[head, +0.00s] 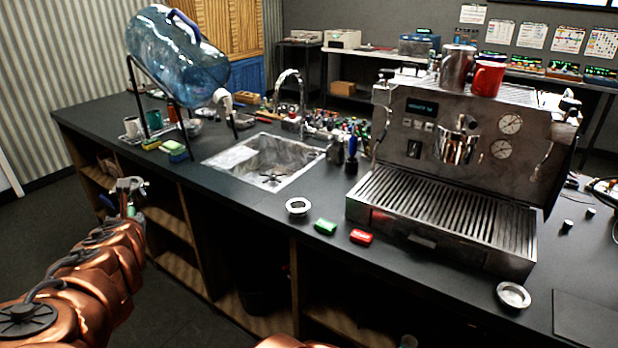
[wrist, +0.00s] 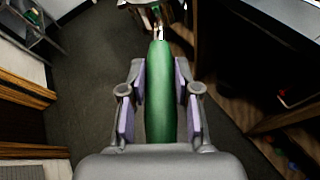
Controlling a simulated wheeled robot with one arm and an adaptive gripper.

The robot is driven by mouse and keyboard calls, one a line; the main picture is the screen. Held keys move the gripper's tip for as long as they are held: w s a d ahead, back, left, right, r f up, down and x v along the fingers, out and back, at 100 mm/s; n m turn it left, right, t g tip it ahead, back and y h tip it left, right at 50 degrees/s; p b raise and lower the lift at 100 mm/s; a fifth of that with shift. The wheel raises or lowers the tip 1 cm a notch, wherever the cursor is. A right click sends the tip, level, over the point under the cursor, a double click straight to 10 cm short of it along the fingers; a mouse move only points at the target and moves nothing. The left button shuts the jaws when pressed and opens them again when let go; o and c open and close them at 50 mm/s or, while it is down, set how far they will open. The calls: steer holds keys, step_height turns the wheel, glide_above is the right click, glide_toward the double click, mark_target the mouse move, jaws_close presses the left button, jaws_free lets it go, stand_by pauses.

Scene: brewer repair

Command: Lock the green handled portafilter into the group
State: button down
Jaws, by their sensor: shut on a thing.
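My gripper (wrist: 158,100) is shut on the green handle of the portafilter (wrist: 160,72), which lies lengthwise between the purple-padded fingers in the wrist view. The metal neck of the portafilter shows at the top of that view; its basket end is hard to make out. In the head view my gripper (head: 131,186) is at the left, in front of the counter's shelves and well away from the machine. The espresso machine (head: 475,180) stands on the counter at the right. Its chrome group (head: 457,146) is on the front panel, below the display, with no portafilter seen in it.
A water bottle (head: 175,55) leans in a rack at the left. Open floor lies left of the counter.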

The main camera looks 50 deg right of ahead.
steer(key=s+d+f+m+g+h+p, duration=0.1)
steer(key=s+d+m+g+h, duration=0.35)
steer(key=d, duration=0.75)
steer(key=s+d+f+m+g+h+p, duration=0.25)
steer(key=s+d+m, duration=0.25)
steer(key=d, duration=0.8)
steer(key=shift+s+d+r+m+g, duration=0.85)
steer(key=shift+s+d+m+g, duration=1.05)
steer(key=shift+s+d, duration=2.45)
steer(key=shift+s+d+r+m+g, duration=0.85)
steer(key=shift+s+d+m+g, duration=1)
steer(key=shift+s+d, duration=2.45)
steer(key=shift+s+d+r+m+g, duration=0.85)
steer(key=shift+s+d+m+g, duration=1.05)
steer(key=shift+s+d, duration=2.45)
steer(key=shift+n+g, duration=0.35)
steer(key=shift+n, duration=0.15)
steer(key=shift+s+d+p, duration=0.5)
steer(key=shift+s+d, duration=2.6)
steer(key=shift+d, duration=0.15)
steer(key=shift+a+r+p, duration=0.1)
steer(key=shift+r+p, duration=0.55)
steer(key=shift+p, duration=0.15)
